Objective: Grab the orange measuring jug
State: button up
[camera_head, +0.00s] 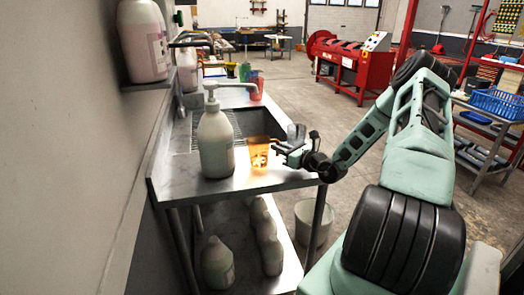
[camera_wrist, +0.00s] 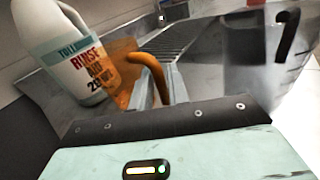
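The orange measuring jug (camera_head: 258,154) stands upright on the metal table, just right of a large white pump bottle. My gripper (camera_head: 281,148) is at the jug's right side, level with its upper part. In the wrist view the jug's curved orange handle (camera_wrist: 147,62) runs down between my two fingers (camera_wrist: 158,88). The fingers are close together, with the handle filling the narrow gap, and look shut on it. The jug's body (camera_wrist: 122,72) shows behind, left of the fingers; its lower part is hidden there.
The white pump bottle (camera_head: 216,142) stands close to the jug; its label faces the wrist view (camera_wrist: 72,48). A clear jug (camera_head: 296,131) stands just behind my gripper. A sink (camera_head: 252,121) lies behind. Several bottles sit on the lower shelf, and a wall is on the left.

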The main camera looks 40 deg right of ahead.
jog(key=shift+w, duration=1.35)
grip_shut()
jog(key=shift+r, duration=0.15)
